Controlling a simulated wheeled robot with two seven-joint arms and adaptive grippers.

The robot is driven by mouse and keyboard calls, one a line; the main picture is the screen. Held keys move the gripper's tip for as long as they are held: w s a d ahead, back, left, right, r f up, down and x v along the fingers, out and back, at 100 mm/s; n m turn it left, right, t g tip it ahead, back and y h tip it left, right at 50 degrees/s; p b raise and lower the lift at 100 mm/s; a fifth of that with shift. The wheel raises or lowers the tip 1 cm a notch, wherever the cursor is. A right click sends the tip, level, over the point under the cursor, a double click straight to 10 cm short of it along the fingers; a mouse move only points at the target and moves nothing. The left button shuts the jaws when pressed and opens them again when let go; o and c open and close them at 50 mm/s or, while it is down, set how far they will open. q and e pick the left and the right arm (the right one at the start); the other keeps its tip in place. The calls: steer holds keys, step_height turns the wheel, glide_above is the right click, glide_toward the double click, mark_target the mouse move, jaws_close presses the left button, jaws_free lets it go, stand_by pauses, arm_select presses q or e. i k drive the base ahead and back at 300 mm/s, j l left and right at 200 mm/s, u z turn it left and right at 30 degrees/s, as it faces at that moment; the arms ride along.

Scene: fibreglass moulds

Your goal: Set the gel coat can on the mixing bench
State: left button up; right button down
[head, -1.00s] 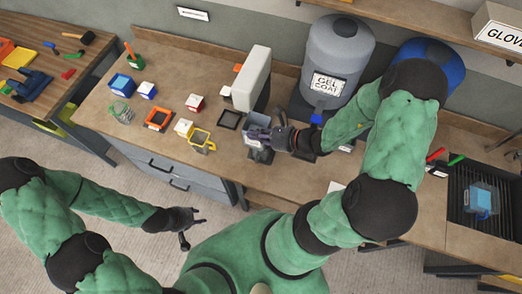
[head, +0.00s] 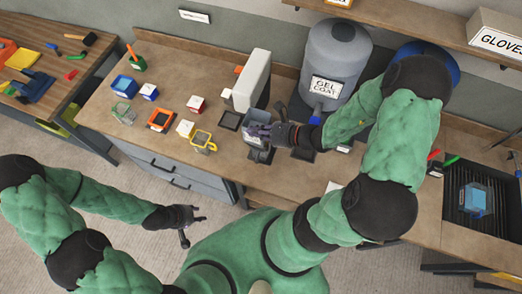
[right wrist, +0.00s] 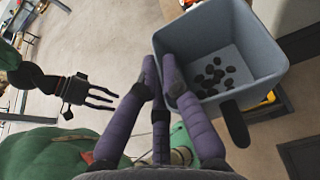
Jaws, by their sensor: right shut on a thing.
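My right gripper (head: 268,131) is shut on a grey square open can (head: 257,120), probably the gel coat can. In the right wrist view the can (right wrist: 222,45) has several dark bits on its inside floor, and my fingers (right wrist: 158,85) are at its near side. In the head view the can is over the front part of the wooden bench (head: 285,180); whether it touches anything below, I cannot tell. A big grey tank (head: 336,60) labelled "GEL COAT" stands behind on the bench. My left gripper (head: 190,215) is open and empty, in front of the bench.
A white upright block (head: 252,80) stands just behind the can. A dark square tray (head: 230,120), a yellow-framed cup (head: 202,142) and several small coloured boxes lie to the left. A blue drum (head: 430,62) and a black grated tray (head: 468,215) are to the right.

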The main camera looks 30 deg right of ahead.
mark_target(300, 181)
steer(key=k+j, duration=0.7)
steer(key=k, duration=0.2)
